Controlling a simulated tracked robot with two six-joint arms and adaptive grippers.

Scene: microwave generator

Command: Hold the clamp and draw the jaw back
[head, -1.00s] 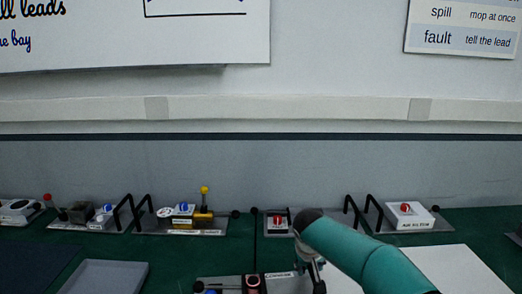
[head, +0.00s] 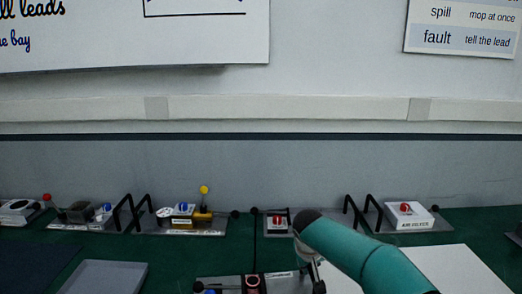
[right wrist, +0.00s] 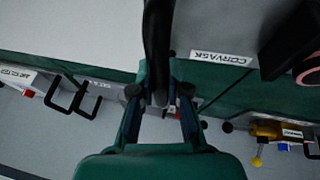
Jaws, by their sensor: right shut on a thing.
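A grey device plate (head: 281,284) with a white label, a dark block and a pinkish ring (head: 253,284) is cut off at the bottom of the head view; I take it for the clamp. In the right wrist view its label (right wrist: 221,58) reads "CORVASK", and the dark block with the ring (right wrist: 308,70) is at the right edge. My right gripper (head: 317,282) is at the plate's right end. In the right wrist view my right gripper (right wrist: 160,102) is shut on a black bar (right wrist: 158,45). The jaw cannot be told apart. My left gripper is out of view.
Along the back stand a red-button unit (head: 277,224), a white box with a red knob (head: 408,215), and a plate with a yellow-knobbed lever (head: 204,190). Black handles stand between them. A grey tray (head: 103,276) lies at front left, a white sheet (head: 460,270) at right.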

